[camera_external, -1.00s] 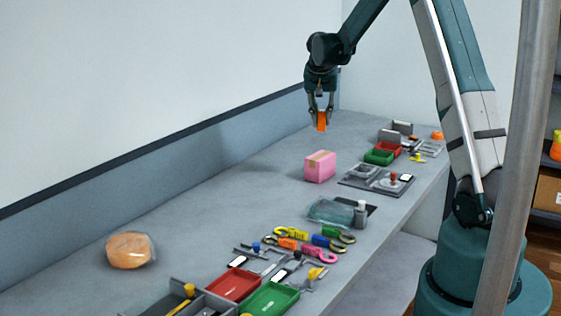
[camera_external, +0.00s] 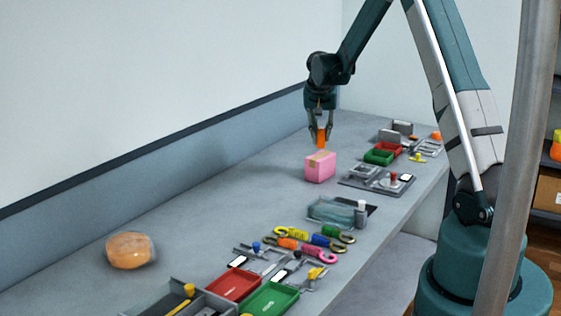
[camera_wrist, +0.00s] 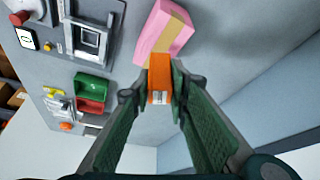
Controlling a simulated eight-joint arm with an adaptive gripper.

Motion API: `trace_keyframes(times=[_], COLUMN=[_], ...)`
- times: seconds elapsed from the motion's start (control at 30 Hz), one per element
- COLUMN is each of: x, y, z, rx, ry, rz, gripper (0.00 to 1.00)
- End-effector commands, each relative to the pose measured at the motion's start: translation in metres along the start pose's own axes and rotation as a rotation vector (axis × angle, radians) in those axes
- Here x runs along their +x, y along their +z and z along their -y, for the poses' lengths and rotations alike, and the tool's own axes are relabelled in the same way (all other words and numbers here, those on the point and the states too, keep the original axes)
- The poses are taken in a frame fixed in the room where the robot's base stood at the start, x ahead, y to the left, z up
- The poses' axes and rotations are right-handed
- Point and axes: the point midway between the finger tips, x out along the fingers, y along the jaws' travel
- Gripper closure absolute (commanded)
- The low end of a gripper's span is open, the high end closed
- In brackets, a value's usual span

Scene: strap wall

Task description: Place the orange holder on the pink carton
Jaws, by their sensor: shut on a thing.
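The orange holder (camera_external: 321,138) is a small upright block between the fingertips of my gripper (camera_external: 321,130). In the wrist view the holder (camera_wrist: 160,80) sits between the two green fingers of my gripper (camera_wrist: 160,90), which is shut on it. The pink carton (camera_external: 320,167) is a box with a tan tape strip, standing on the grey bench just below the holder. In the wrist view the carton (camera_wrist: 152,32) lies beyond the holder, which covers part of it.
Right of the carton is a grey fixture panel (camera_external: 360,182) with a red knob. Green (camera_external: 379,157) and red trays stand behind it. Coloured straps (camera_external: 305,240), a clear case and more trays lie nearer the front. The bench left of the carton is clear up to a wrapped tan bundle (camera_external: 130,250).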

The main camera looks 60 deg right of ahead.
Motion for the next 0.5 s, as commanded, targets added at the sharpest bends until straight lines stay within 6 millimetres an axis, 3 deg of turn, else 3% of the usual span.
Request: trace_keyframes(times=[0.23, 0.5], x=[0.022, 0.028], y=[0.009, 0.011], z=[0.000, 0.000], rx=[0.000, 0.000], ry=[0.000, 0.000], rz=[0.000, 0.000], gripper=[0.96, 0.96])
